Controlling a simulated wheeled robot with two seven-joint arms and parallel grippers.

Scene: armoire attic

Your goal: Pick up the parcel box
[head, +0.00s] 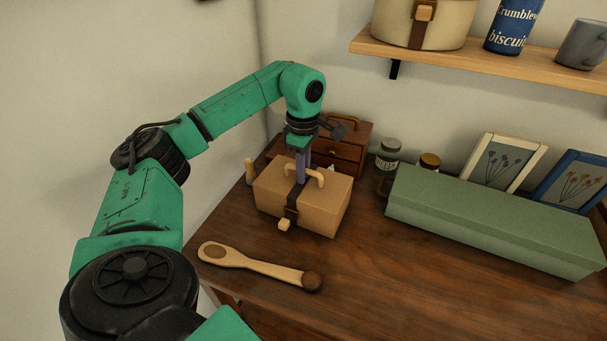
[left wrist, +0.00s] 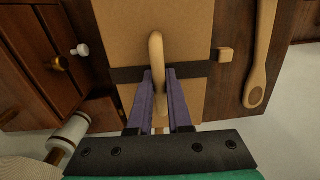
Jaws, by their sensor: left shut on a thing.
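The parcel box (head: 318,210) is a tan cardboard box with a dark strap and a pale curved handle on top. It sits on the wooden dresser top (head: 365,270). My left gripper (head: 301,178) reaches down from above to the box's handle. In the left wrist view, my left gripper's purple fingers (left wrist: 160,98) are on either side of the handle (left wrist: 156,55), shut on it. The box (left wrist: 120,35) lies below them. My right gripper is not in view.
A wooden spoon (head: 255,264) lies in front of the box. A long green box (head: 490,217) stands at right. A small drawer chest (head: 350,148) and jars (head: 388,153) stand behind. A shelf (head: 480,60) is above right.

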